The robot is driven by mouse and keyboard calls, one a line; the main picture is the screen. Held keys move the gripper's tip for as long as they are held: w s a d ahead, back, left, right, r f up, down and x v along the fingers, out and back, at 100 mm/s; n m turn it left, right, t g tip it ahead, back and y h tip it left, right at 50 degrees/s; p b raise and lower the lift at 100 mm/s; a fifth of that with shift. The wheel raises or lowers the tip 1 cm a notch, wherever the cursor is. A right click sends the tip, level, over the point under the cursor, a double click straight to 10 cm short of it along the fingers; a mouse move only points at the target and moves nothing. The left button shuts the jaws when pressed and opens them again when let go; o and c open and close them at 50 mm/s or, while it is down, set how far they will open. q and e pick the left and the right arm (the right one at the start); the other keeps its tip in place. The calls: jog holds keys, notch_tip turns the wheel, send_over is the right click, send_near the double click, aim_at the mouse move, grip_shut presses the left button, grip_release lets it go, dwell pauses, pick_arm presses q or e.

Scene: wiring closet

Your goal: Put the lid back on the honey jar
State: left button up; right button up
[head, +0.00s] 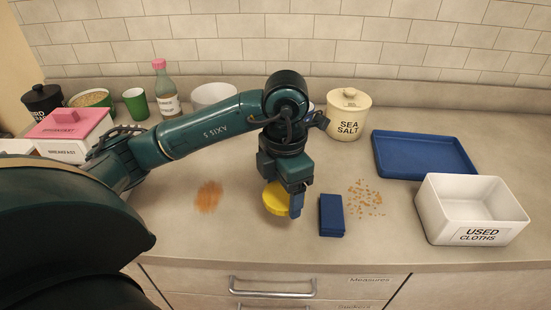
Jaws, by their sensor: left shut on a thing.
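A round yellow lid (274,199) is in my left gripper (293,203), low over the middle of the counter. The lid is tilted, and one blue finger shows in front of its right edge. I cannot tell whether the lid touches the counter. No jar that I can make out as the honey jar shows; my left arm hides part of the back of the counter. My right gripper is not in view.
A dark blue block (331,216) lies just right of the gripper, with crumbs (366,198) beyond it and an orange-brown spill (208,196) to the left. A sea salt jar (348,116), blue tray (423,154) and white used cloths bin (431,208) stand right. Several containers line the back left.

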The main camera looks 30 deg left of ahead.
pick_arm(q)
jog(key=m, duration=0.5)
jog(key=shift+w+d+f, duration=0.1)
jog(key=shift+d+f, duration=0.15)
jog(key=m, duration=0.3)
jog(key=shift+d+f, duration=0.1)
jog(key=shift+d, duration=0.05)
jog(key=m, duration=0.5)
jog(key=shift+d+f, duration=0.2)
jog(key=m, duration=0.3)
jog(key=shift+w+d+f, duration=0.1)
jog(key=shift+d, duration=0.05)
jog(key=m, duration=0.7)
jog(key=shift+d+f+m, duration=0.3)
jog(key=shift+d, duration=0.05)
jog(key=m, duration=0.6)
jog(key=shift+w+d+f+m, duration=0.1)
jog(key=shift+d+f+m, duration=0.15)
jog(key=shift+f+m, duration=0.05)
